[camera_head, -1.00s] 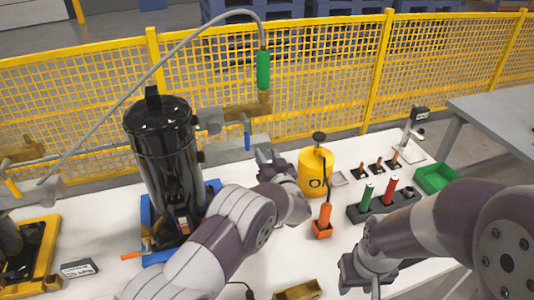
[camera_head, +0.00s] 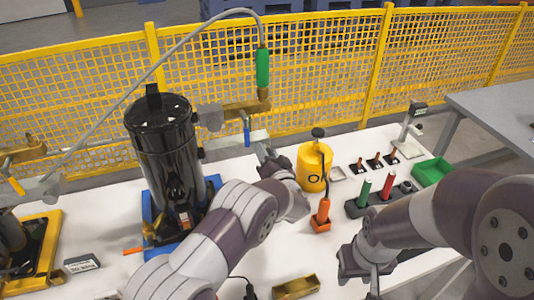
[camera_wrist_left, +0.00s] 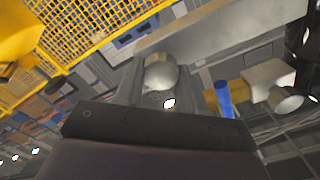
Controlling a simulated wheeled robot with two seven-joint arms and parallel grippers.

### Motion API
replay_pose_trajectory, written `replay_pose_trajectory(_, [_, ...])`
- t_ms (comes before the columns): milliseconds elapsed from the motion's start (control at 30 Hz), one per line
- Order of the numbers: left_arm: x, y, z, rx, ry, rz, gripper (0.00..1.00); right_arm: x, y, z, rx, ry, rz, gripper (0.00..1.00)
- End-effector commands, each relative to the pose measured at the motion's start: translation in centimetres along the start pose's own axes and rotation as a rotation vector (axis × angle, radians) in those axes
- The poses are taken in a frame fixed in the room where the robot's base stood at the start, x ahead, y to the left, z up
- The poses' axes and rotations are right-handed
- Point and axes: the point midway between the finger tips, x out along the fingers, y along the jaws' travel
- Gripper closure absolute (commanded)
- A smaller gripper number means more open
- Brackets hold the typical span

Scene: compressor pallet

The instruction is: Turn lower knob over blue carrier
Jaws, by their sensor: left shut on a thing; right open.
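A black compressor tank (camera_head: 166,145) stands upright on the blue carrier (camera_head: 150,215). To its right are a grey upper knob (camera_head: 210,118), a brass fitting (camera_head: 245,108), a blue lever (camera_head: 247,130) and a lower silver bar (camera_head: 228,144). My left gripper (camera_head: 268,160) is at the right end of this bar. In the left wrist view a rounded silver knob (camera_wrist_left: 160,72) sits at the gripper's jaws, which are shut on it. The jaws partly hide it. My right gripper (camera_head: 370,278) is open and empty, low over the white table.
A yellow bottle (camera_head: 313,165) with a black top stands just right of my left gripper. An orange tool (camera_head: 322,214), a dark holder (camera_head: 365,203) with green and red handles, and a green tray (camera_head: 433,172) lie further right. A yellow fence (camera_head: 330,85) stands behind.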

Motion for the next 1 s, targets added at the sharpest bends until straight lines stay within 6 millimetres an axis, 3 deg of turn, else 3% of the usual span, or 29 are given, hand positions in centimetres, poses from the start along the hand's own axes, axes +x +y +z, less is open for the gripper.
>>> replay_pose_trajectory(233, [-0.1, 0.1, 0.2, 0.003, -0.002, 0.003, 0.91, 0.0, 0.0, 0.0, 0.000, 0.000, 0.000, 0.57])
replay_pose_trajectory(267, [-0.1, 0.1, 0.1, 0.003, -0.002, 0.003, 0.51, 0.0, 0.0, 0.0, 0.000, 0.000, 0.000, 0.57])
replay_pose_trajectory(300, [-0.1, 0.1, 0.1, 0.003, -0.002, 0.003, 0.38, 0.0, 0.0, 0.0, 0.000, 0.000, 0.000, 0.57])
replay_pose_trajectory(333, [-0.1, 0.1, 0.1, 0.003, -0.001, 0.002, 0.35, 0.0, 0.0, 0.0, 0.000, 0.000, 0.000, 0.57])
replay_pose_trajectory(667, [-0.6, 0.1, 0.0, 0.001, 0.000, 0.003, 0.35, 0.1, 0.0, 0.0, 0.000, 0.000, 0.000, 0.57])
replay_pose_trajectory(767, [-2.5, 0.2, 0.1, 0.003, 0.002, 0.004, 0.35, 0.5, 0.0, 0.1, 0.000, 0.000, 0.000, 0.57])
replay_pose_trajectory(1000, [-9.0, 0.2, 0.1, 0.001, 0.002, 0.005, 0.35, 1.4, 0.0, 0.2, 0.000, 0.000, 0.000, 0.57])
